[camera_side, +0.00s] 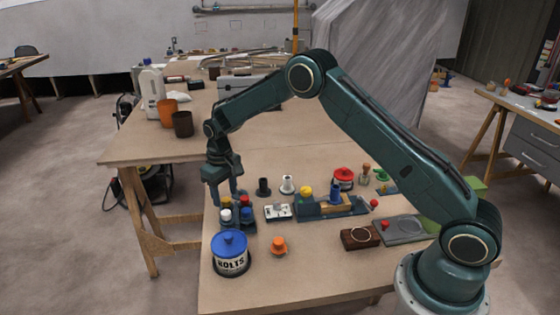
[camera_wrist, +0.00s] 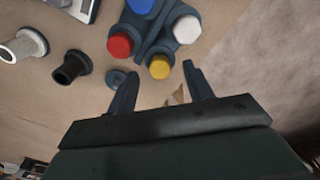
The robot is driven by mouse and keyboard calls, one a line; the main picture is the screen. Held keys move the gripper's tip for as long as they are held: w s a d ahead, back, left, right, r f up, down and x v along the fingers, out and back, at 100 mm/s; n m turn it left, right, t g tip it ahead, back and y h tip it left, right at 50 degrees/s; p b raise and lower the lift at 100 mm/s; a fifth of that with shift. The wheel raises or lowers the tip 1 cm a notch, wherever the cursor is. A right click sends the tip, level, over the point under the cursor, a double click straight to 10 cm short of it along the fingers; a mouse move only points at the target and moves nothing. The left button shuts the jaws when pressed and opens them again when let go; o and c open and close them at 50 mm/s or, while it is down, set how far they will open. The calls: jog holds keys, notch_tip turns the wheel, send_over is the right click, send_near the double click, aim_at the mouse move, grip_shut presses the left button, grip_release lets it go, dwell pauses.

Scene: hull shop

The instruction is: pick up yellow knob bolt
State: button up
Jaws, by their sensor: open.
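A yellow knob bolt (camera_wrist: 160,67) stands in a dark blue holder (camera_wrist: 155,40) with a red knob (camera_wrist: 120,45), a white knob (camera_wrist: 187,28) and a blue knob (camera_wrist: 143,5). In the wrist view it is the knob closest to my gripper (camera_wrist: 160,72), lying between the fingertips as seen from above. In the side view my gripper (camera_side: 227,189) points down, open and empty, just over the far side of the holder. The yellow knob is small and partly hidden there. I cannot tell the exact height gap. Another yellow knob (camera_side: 306,190) shows farther right by a blue tray.
A black peg (camera_side: 263,187) and a white peg (camera_side: 287,184) stand right of the holder. A bolts tin (camera_side: 230,254) and an orange knob (camera_side: 279,245) stand nearer the front. A small white box (camera_side: 278,211) lies close by. The table's left edge is near the holder.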

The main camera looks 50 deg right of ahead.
jog(key=shift+f, duration=0.75)
jog(key=c, duration=1.1)
